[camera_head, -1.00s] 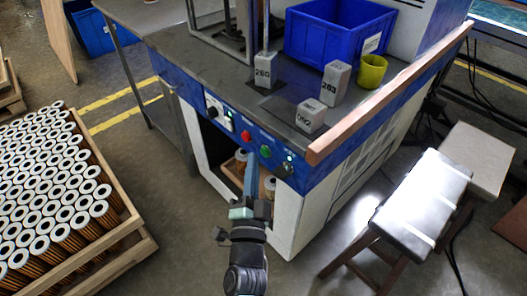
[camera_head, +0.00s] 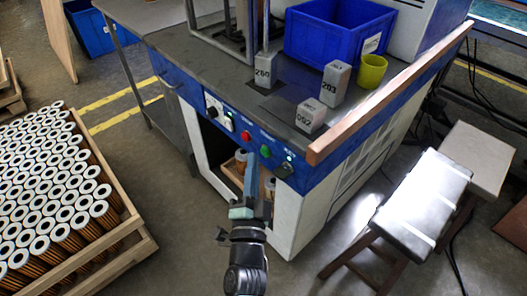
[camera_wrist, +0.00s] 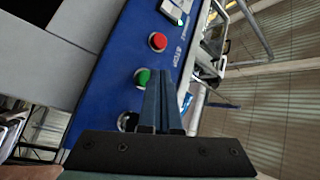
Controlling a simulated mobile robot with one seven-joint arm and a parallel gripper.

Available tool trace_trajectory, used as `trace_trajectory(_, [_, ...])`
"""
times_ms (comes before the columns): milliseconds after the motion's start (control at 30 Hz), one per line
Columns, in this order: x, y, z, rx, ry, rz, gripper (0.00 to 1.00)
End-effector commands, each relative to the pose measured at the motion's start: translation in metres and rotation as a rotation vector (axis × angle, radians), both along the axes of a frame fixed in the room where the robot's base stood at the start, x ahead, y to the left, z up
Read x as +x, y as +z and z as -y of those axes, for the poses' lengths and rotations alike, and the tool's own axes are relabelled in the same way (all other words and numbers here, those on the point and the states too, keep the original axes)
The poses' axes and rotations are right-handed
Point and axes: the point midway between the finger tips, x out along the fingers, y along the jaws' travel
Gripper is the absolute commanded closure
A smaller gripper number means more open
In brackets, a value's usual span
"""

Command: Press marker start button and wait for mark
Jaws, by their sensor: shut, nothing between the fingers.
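The blue control panel (camera_head: 231,127) on the machine's front carries a red button (camera_head: 246,138), a green button (camera_head: 265,151) and a black control (camera_head: 285,168). My gripper (camera_head: 251,157) is shut and empty, with its fingers pointing at the panel close to the green button. In the wrist view, the fingertips (camera_wrist: 159,73) appear just beside the green button (camera_wrist: 142,77). The red button (camera_wrist: 158,41) lies beyond them, with "STOP" lettering nearby. The black control (camera_wrist: 127,121) is partly hidden by my gripper. I cannot tell whether the fingers touch the panel.
Numbered grey blocks, including 203 (camera_head: 335,84), a yellow cup (camera_head: 372,71) and a blue bin (camera_head: 337,30) stand on the machine top. A wooden rail (camera_head: 385,95) edges it. A crate of filter cartridges (camera_head: 136,222) is at left; stools (camera_head: 424,199) stand at right.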

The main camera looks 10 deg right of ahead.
Motion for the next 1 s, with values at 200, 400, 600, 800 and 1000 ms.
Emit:
trace_trajectory(200, [0.0021,-0.0008,0.0028,0.000,0.000,0.001,1.00])
trace_trajectory(400, [0.0051,-0.0002,0.0070,-0.001,-0.001,0.001,1.00])
trace_trajectory(600, [0.0050,0.0002,0.0070,-0.001,0.000,0.000,1.00])
trace_trajectory(800, [0.0056,-0.0001,0.0076,0.000,0.000,0.000,1.00])
trace_trajectory(1000, [0.0069,-0.0003,0.0097,0.000,-0.001,0.001,1.00])
